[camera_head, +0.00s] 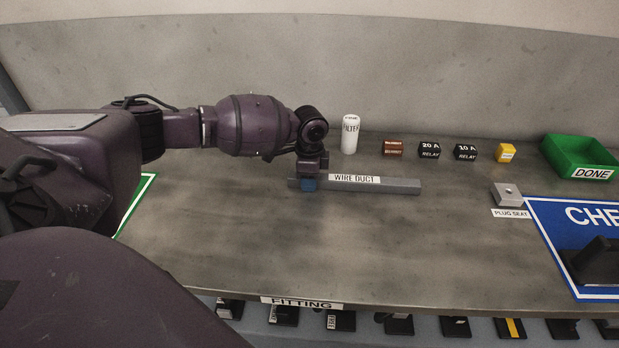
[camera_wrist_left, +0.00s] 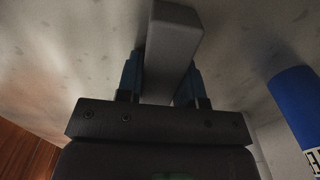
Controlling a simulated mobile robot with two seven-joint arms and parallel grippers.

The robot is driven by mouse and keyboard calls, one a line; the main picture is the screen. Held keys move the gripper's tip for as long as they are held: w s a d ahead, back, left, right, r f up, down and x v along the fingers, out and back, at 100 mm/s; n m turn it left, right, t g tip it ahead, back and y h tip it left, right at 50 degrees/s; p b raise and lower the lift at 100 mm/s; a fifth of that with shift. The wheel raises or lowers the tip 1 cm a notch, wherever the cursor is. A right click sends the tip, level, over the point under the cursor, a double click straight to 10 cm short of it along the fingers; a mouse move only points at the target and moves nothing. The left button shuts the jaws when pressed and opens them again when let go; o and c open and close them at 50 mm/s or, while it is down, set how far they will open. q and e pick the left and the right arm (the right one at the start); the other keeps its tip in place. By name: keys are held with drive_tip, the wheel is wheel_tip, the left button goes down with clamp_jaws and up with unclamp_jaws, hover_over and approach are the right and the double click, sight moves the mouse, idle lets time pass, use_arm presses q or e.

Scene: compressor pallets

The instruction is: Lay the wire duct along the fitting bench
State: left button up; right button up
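The wire duct (camera_head: 400,187) is a long grey bar with a white "WIRE DUCT" label. It lies left to right along the grey fitting bench (camera_head: 330,245), near its back. Whether it rests fully on the bench or just above it, I cannot tell. My left gripper (camera_head: 308,184) is at the duct's left end, pointing down. In the left wrist view, its two blue fingers (camera_wrist_left: 160,82) are against both sides of the duct (camera_wrist_left: 172,40). The gripper is shut on it. My right gripper is not in view.
Behind the duct stand a white filter (camera_head: 349,134), a brown block (camera_head: 392,148), two black relays (camera_head: 429,149) and a yellow block (camera_head: 505,153). A green DONE bin (camera_head: 580,157), plug seat (camera_head: 507,194) and blue mat (camera_head: 560,240) are right.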

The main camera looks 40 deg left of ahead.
use_arm(q)
drive_tip(key=o, duration=0.4)
wheel_tip(320, 180, up, 6)
drive_tip(key=shift+r+p, duration=0.1)
drive_tip(key=shift+p, duration=0.55)
wheel_tip(320, 180, up, 6)
drive_tip(key=shift+p, duration=0.5)
